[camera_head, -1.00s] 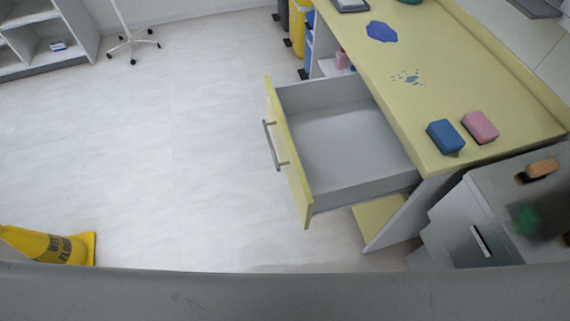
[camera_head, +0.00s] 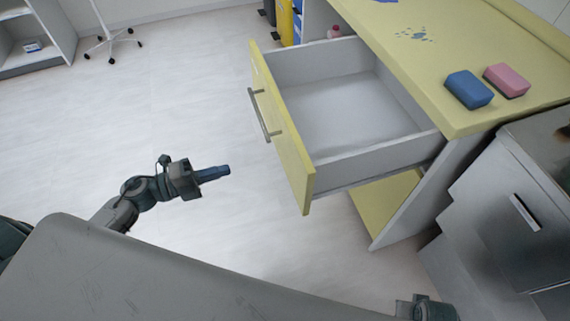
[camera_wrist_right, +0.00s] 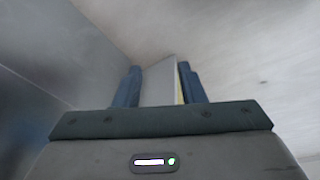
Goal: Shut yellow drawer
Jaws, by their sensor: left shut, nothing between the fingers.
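The yellow-fronted drawer (camera_head: 283,128) is pulled well out of the yellow-topped counter in the head view. Its grey inside is empty, and a grey bar handle (camera_head: 258,114) is on the front. My left gripper (camera_head: 222,171) is shut and empty, left of the drawer front and apart from it, pointing right. In the right wrist view, my right gripper (camera_wrist_right: 161,88) has its blue fingers apart with nothing held. A pale panel with a yellow edge shows beyond them. In the head view only a part of my right arm shows at the bottom edge.
A blue block (camera_head: 468,90) and a pink block (camera_head: 507,80) lie on the counter top (camera_head: 440,60). A grey metal cabinet (camera_head: 520,200) stands right of the counter. A wheeled stand (camera_head: 112,40) is at the back left. The floor left of the drawer is clear.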

